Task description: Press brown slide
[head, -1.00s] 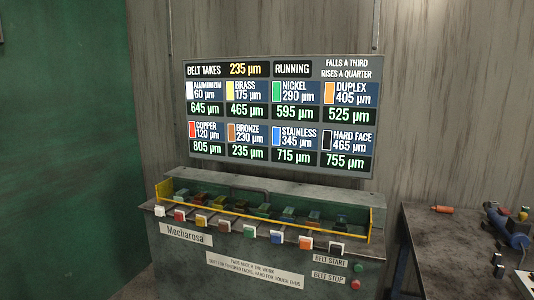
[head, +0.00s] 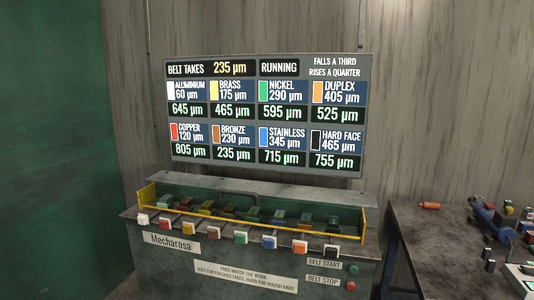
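The brown slide (head: 213,232) is a small block on the front ledge of the grey-green Mecharosa machine (head: 205,262). It sits in a row of coloured slides, between the yellow slide (head: 188,228) and the green slide (head: 240,237). Above, the screen (head: 268,115) reads "BELT TAKES 235 µm" and "RUNNING"; its brown Bronze entry (head: 231,135) shows 230 µm, with 235 µm below. My gripper is not in view.
A yellow rail (head: 260,228) runs above and behind the slides. Green and red buttons (head: 350,286) sit at the machine's lower right. A dark workbench (head: 420,240) with tools and small blocks stands to the right. A green wall (head: 50,150) is at left.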

